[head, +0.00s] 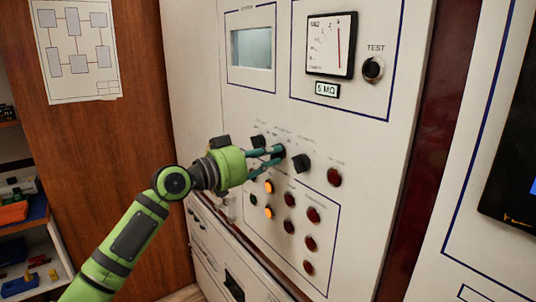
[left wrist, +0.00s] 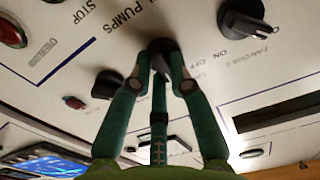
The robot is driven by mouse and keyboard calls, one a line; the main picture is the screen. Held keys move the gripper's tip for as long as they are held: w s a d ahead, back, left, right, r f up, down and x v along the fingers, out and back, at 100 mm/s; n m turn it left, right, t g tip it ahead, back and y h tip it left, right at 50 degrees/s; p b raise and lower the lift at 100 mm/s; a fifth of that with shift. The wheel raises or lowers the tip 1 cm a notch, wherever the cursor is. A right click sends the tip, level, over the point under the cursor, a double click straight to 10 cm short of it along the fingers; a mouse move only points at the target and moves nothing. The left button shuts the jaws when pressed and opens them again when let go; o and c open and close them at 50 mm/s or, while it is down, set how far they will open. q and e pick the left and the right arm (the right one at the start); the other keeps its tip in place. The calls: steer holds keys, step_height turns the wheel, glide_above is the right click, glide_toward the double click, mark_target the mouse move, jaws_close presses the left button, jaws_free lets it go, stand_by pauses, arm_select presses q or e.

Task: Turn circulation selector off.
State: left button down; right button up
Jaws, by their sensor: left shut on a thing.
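A row of three black selector knobs sits on the white panel in the head view. My left gripper (head: 277,154) is shut around the middle knob (head: 281,151). In the left wrist view its fingers (left wrist: 160,72) close on that dark round knob (left wrist: 162,47). The fingers and the angle hide the knob's pointer, so I cannot tell its position. The left knob (head: 257,141) and the right knob (head: 301,162) stand free beside it. The small labels above the row are too blurred to read surely in the head view. My right gripper is not in view.
Below the knobs are several red buttons (head: 313,214) and lit orange lamps (head: 268,187). A dark red button (head: 334,177) sits right of the row. Above are a meter (head: 330,45), a TEST knob (head: 373,69) and a small screen (head: 251,48). Shelves (head: 40,240) stand at the left.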

arm_select(q)
steer(key=shift+r+n+p, duration=0.15)
steer(key=shift+n+p, duration=0.9)
steer(key=shift+n, duration=1.4)
steer(key=shift+r+n+p, duration=0.15)
steer(key=shift+n+p, duration=0.85)
steer(key=shift+n, duration=1.45)
steer(key=c, duration=1.1)
jaws_free()
steer(key=shift+w, duration=0.1)
steer(key=shift+c, duration=0.2)
steer(key=shift+f, duration=0.1)
steer(key=v, duration=1.2)
steer(key=shift+a, duration=0.1)
